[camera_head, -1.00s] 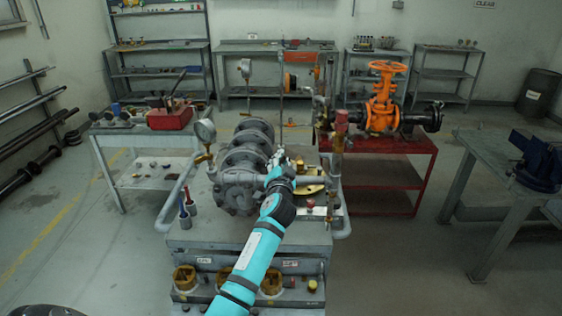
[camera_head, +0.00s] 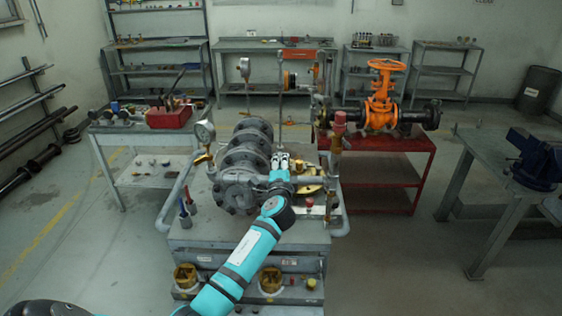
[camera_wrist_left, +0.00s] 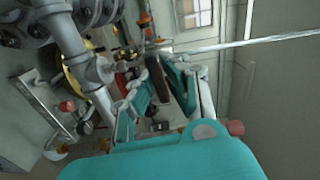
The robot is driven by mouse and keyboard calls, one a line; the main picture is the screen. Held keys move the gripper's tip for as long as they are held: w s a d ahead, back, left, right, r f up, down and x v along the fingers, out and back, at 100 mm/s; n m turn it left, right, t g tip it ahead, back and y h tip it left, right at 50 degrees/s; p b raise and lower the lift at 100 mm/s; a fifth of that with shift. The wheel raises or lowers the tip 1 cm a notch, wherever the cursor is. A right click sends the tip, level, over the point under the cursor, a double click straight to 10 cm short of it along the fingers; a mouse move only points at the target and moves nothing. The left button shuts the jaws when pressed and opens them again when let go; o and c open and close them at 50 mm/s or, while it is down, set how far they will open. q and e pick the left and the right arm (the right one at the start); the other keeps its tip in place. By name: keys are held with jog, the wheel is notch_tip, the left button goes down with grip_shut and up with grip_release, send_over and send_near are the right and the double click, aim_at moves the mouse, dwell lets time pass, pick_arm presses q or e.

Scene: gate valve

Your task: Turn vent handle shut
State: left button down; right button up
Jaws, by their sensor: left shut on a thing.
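My left gripper (camera_head: 281,160) is over the right side of the grey flanged valve assembly (camera_head: 240,190) on the cart, by its side pipe. In the left wrist view the two teal fingers (camera_wrist_left: 161,88) stand on either side of a dark brown bar (camera_wrist_left: 156,76), which looks like the vent handle. The gripper is shut on it. In the head view the gripper itself hides the handle. Grey pipework (camera_wrist_left: 75,50) runs along the left of the wrist view. My right gripper is not in view.
A pressure gauge (camera_head: 204,131) rises left of the valve, and a red-capped fitting (camera_head: 339,125) stands to the right. An orange gate valve (camera_head: 382,100) sits on a red bench (camera_head: 400,146) behind. A bench with a blue vise (camera_head: 538,160) is at the right.

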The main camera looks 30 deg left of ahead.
pick_arm(q)
jog(key=shift+f+m, duration=0.1)
jog(key=shift+m, duration=0.6)
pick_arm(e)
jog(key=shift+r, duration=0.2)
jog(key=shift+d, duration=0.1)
pick_arm(q)
jog(key=c, duration=1.4)
grip_release()
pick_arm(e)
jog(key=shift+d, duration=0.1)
pick_arm(q)
jog(key=shift+d, duration=0.1)
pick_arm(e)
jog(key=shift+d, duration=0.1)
pick_arm(q)
jog(key=v, duration=1.2)
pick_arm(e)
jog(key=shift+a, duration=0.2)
